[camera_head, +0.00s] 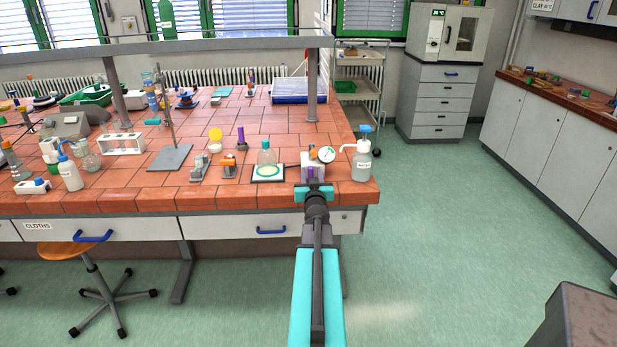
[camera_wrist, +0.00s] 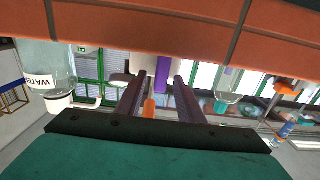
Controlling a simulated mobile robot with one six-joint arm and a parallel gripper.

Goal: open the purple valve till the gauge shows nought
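The purple valve (camera_head: 311,172) is on the front of a pale block (camera_head: 306,160) near the bench's front right corner. A round white gauge (camera_head: 326,154) sits at the block's upper right; its reading is too small to tell. My gripper (camera_head: 313,188) is right in front of the valve and partly hides it. In the wrist view, which is upside down, the purple valve (camera_wrist: 161,79) shows between the two fingers of my gripper (camera_wrist: 161,82). The fingers are apart, with a visible gap on each side of the valve.
A water wash bottle (camera_head: 361,166) stands close to the right of the block. A flask (camera_head: 266,160) stands on a pad to the left, with orange-topped fittings (camera_head: 228,166) beyond it. The tiled bench edge (camera_head: 240,194) runs below my gripper.

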